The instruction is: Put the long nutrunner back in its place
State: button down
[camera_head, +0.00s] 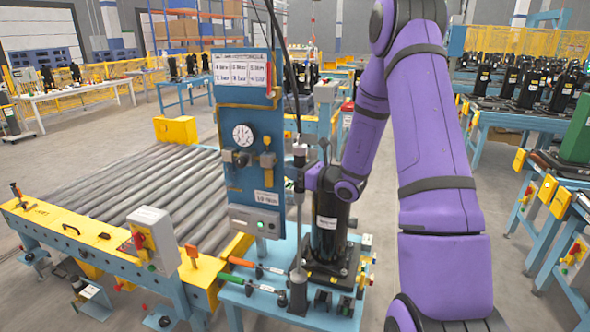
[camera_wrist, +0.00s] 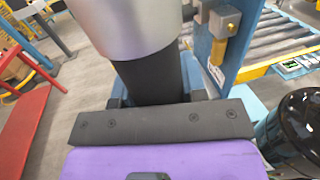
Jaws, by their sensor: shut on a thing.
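The long nutrunner (camera_head: 299,222) stands upright in front of the blue tool panel (camera_head: 245,115), with a thin shaft running down towards the bench. In the wrist view its silver and black body (camera_wrist: 128,28) fills the top middle. My gripper (camera_head: 302,178) is shut around its upper body; in the wrist view the fingers (camera_wrist: 152,92) sit at the black part.
A black compressor (camera_head: 328,225) stands close right of the nutrunner and also shows in the wrist view (camera_wrist: 300,128). A roller conveyor (camera_head: 140,190) is left.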

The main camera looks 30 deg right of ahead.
jog(key=c, duration=0.6)
grip_release()
jog(key=shift+f, duration=0.1)
jog(key=shift+s, duration=0.1)
jog(key=v, duration=1)
jog(key=shift+s+d, duration=0.2)
jog(key=shift+s, duration=0.05)
